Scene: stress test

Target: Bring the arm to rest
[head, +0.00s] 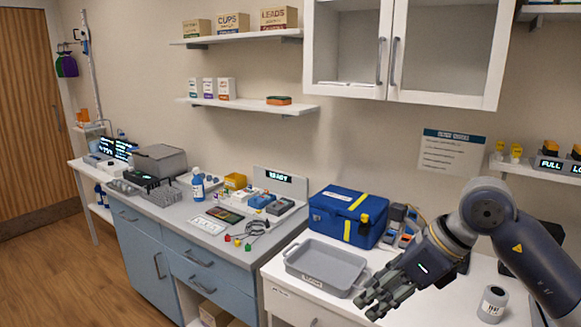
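My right arm comes in from the right edge, bent at the elbow. My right gripper (372,297) hangs over the white counter (420,307), in front of and to the right of the grey tray (326,266). Its dark grey fingers point down and to the left and look spread apart, with nothing visible between them. Whether the fingertips touch the counter or the tray's edge cannot be told. My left gripper is not in view.
A blue cooler box (335,212) stands behind the tray. The blue-grey bench (200,270) at left carries small items and a blue-white bottle (198,184). A glass-door cabinet (400,50) hangs above.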

